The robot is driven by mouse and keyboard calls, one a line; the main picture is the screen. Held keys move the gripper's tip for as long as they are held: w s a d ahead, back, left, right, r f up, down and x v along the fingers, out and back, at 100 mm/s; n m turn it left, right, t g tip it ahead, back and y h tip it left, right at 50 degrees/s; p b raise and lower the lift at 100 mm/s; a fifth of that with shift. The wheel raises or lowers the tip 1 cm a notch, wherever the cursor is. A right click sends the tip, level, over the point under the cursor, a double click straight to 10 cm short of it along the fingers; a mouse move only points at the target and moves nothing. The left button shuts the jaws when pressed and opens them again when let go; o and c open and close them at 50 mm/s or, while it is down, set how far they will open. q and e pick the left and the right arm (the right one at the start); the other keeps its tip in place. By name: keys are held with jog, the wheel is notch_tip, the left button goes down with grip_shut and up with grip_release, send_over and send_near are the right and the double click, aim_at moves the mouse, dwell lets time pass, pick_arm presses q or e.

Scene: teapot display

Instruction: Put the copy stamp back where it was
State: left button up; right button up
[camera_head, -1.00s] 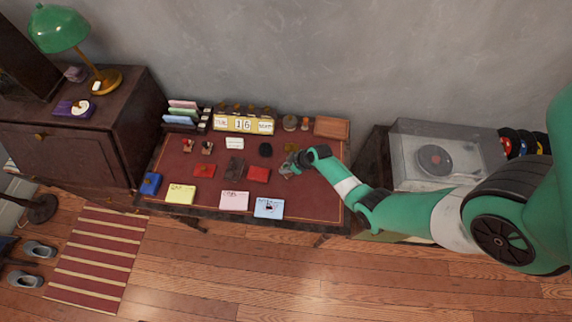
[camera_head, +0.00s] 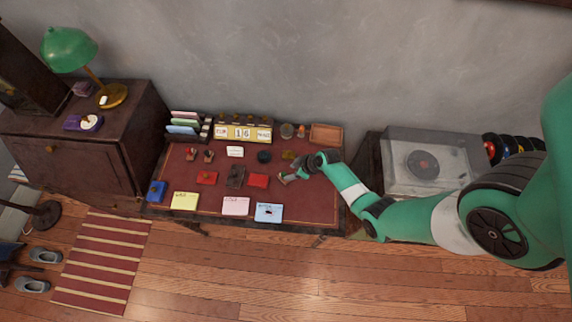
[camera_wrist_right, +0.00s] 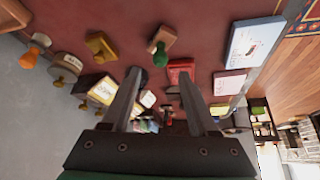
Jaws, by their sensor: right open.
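My right gripper (camera_head: 287,177) is low over the right part of the red desk top, open. In the right wrist view its two fingers (camera_wrist_right: 160,78) stand apart with nothing held between the tips. A stamp with a wooden block and green handle (camera_wrist_right: 161,46) lies on its side on the red surface, just beyond the fingertips. I cannot read its label, so I cannot tell whether it is the copy stamp. Two small stamps (camera_head: 192,154) and (camera_head: 208,156) stand at the desk's back left. My left gripper is out of view.
Red pads (camera_head: 258,181) and (camera_head: 207,178) flank a dark pad (camera_head: 235,177). A brass-coloured object (camera_head: 289,155) and a dark round object (camera_head: 264,157) lie behind the gripper.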

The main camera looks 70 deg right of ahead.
pick_arm(q)
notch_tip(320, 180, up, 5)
jog(key=p, duration=0.3)
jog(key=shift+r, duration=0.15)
pick_arm(e)
jog(key=v, duration=0.5)
jog(key=shift+r, duration=0.1)
